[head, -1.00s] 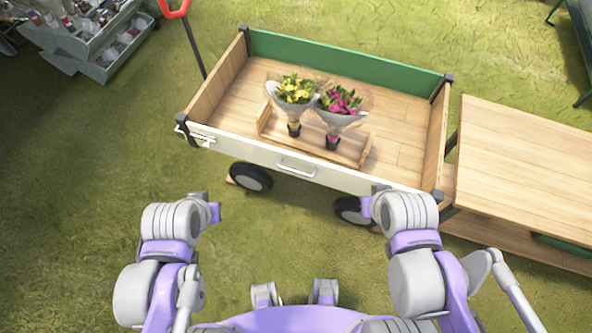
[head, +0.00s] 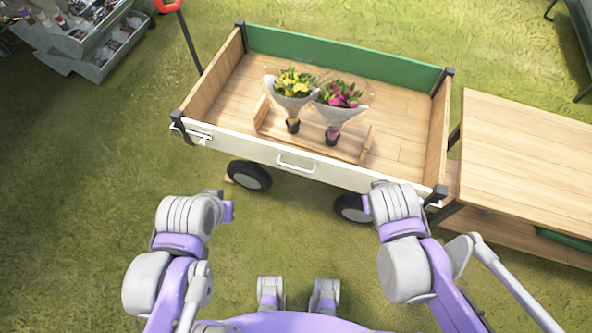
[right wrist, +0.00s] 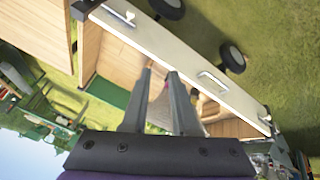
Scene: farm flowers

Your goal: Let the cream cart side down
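The cream cart side (head: 335,173) is the long near panel of the cart. It stands upright, with a metal handle (head: 296,166) at its middle. A latch (head: 199,134) shows at its left end. In the right wrist view the cream side (right wrist: 180,62) runs diagonally beyond my fingers, with its handle (right wrist: 213,80) and a latch (right wrist: 122,17). My right gripper (right wrist: 160,73) is open and empty, apart from the panel. In the head view both arms are in front of the cart, short of the panel. My left gripper's fingers do not show.
The cart holds a wooden tray (head: 262,114) with yellow (head: 293,84) and pink (head: 339,95) wrapped bouquets. A wooden table (head: 525,150) stands close to the cart's right end. A grey display stand (head: 100,50) is at the upper left. Grass lies clear on the left.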

